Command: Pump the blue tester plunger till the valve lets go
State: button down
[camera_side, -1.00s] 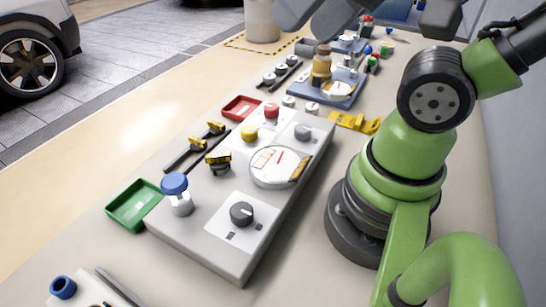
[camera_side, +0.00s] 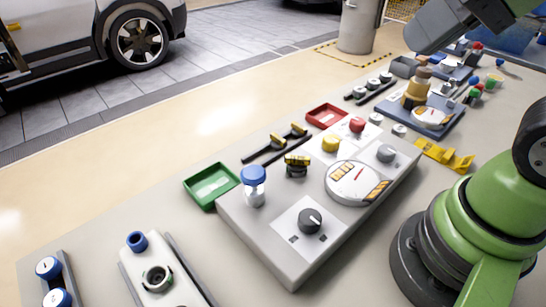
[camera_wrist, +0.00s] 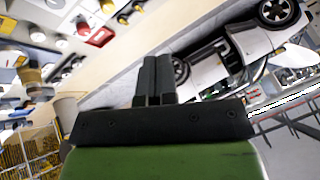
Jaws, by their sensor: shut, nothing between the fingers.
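A blue-capped plunger (camera_side: 253,176) stands upright on a white stem at the left corner of the grey panel (camera_side: 275,240). The panel also carries a round dial gauge (camera_side: 352,184), a black knob (camera_side: 310,220), a black-and-yellow handled valve (camera_side: 297,163), a yellow button (camera_side: 331,144) and a red button (camera_side: 357,125). My gripper (camera_wrist: 156,80) is shut and empty in the wrist view, well away from the plunger.
A green tray (camera_side: 211,186) sits left of the panel and a red tray (camera_side: 327,116) behind it. Two black-yellow tools lie between them. Yellow brackets (camera_side: 443,155) lie near my base.

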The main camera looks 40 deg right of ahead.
jog(key=w+a+n+g, duration=0.2)
jog(key=w+a+g, duration=0.25)
jog(key=w, duration=0.35)
jog(key=n+g+h, duration=0.2)
send_over(254, 171)
notch_tip(254, 171, down, 6)
jog(key=shift+f, duration=0.1)
notch_tip(254, 171, down, 14)
jog(key=shift+r, duration=0.1)
jog(key=shift+f, duration=1.5)
jog(key=shift+r, duration=0.1)
